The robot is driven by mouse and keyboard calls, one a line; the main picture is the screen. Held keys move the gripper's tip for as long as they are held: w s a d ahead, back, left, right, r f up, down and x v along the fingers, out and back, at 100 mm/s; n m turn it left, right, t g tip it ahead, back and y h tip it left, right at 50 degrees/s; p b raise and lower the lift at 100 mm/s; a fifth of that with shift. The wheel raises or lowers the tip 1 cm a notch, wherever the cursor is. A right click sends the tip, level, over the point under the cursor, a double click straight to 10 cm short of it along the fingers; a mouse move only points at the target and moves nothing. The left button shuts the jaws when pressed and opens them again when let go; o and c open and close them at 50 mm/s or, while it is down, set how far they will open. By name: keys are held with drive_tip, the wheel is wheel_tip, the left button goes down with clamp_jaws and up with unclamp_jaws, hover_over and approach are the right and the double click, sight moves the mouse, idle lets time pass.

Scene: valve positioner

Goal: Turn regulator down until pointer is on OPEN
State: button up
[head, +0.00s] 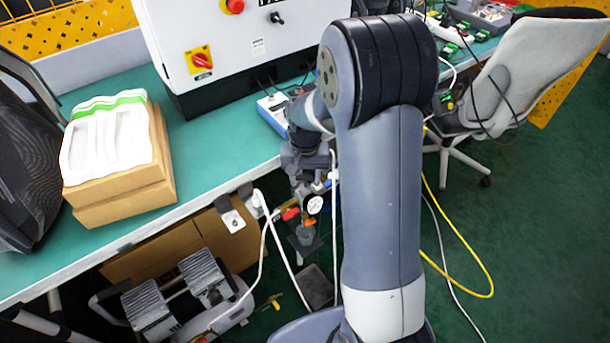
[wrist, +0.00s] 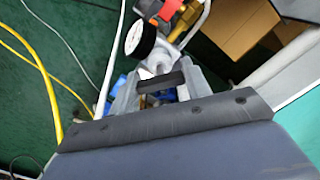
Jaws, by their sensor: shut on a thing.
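The regulator shows in the wrist view as a pale grey body (wrist: 160,64) with a round white pressure gauge (wrist: 140,40) on its side. The gauge also shows in the head view (head: 314,204), just below my gripper (head: 312,178). In the wrist view my gripper (wrist: 158,84) has its grey fingers on either side of the regulator, shut on it. A bit of blue (wrist: 182,93) shows between the fingers; most of what they hold is hidden. The gauge reading is too small to tell. No pointer or OPEN mark can be made out in either view.
Red and orange fittings (head: 291,214) sit beside the gauge. The green bench (head: 215,135) carries a white cabinet (head: 235,50) and stacked boxes (head: 125,190). A compressor (head: 185,300) stands below. White hoses and a yellow cable (head: 462,245) run nearby; an office chair (head: 510,80) stands right.

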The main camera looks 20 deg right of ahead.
sight(305, 176)
drive_tip(key=n, duration=0.5)
drive_tip(key=shift+n+p, duration=0.3)
drive_tip(key=shift+p, duration=0.05)
idle(0.4)
drive_tip(key=o, duration=1)
wheel_tip(305, 176, up, 11)
drive_tip(key=shift+f+p, duration=0.1)
drive_tip(key=shift+p, duration=0.55)
